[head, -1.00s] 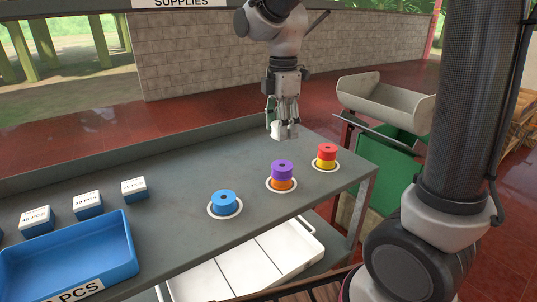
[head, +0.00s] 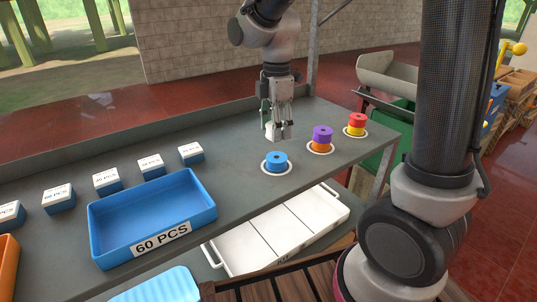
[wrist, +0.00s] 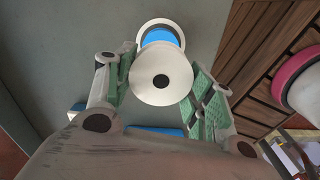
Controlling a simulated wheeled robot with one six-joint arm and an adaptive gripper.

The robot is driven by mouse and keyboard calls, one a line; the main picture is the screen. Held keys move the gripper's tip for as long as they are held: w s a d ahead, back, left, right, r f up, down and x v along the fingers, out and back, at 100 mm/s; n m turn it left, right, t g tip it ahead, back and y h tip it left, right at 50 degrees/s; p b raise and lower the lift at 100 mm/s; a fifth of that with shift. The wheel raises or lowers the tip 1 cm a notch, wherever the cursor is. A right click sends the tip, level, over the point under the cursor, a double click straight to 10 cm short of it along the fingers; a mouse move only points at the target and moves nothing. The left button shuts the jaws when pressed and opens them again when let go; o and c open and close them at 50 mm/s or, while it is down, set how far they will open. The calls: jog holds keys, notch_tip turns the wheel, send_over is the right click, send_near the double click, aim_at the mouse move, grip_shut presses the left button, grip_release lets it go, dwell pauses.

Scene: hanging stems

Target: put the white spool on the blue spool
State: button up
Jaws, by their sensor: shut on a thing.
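My gripper (head: 279,132) is shut on the white spool (head: 270,130), held above the bench. In the wrist view the white spool (wrist: 163,78) shows its round face and dark centre hole between the green-padded fingers. The blue spool (head: 276,163) stands on the bench inside a white ring, just below the gripper in the head view. In the wrist view the blue spool (wrist: 160,37) is partly hidden behind the white spool. The two spools appear apart.
A purple spool (head: 322,133) sits on an orange spool (head: 320,146) to the right. Beyond it a red spool (head: 357,119) sits on a yellow one (head: 355,130). A blue tray (head: 150,249) and several small boxes stand to the left. Grey bench (head: 235,160) is clear beside the blue spool.

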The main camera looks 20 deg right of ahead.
aim_at(275, 157)
notch_tip(275, 157, down, 7)
jog(key=shift+r, duration=0.15)
dwell(0.4)
jog(key=o, duration=1)
jog(key=shift+o, duration=0.2)
notch_tip(275, 157, up, 12)
jog(key=shift+r, duration=0.1)
jog(key=s+d+r+m+t, duration=0.3)
jog(key=s+d+m+t, duration=0.1)
jog(key=s+d+m, duration=1.1)
jog(key=s+m, duration=0.4)
jog(key=shift+d+r, duration=0.15)
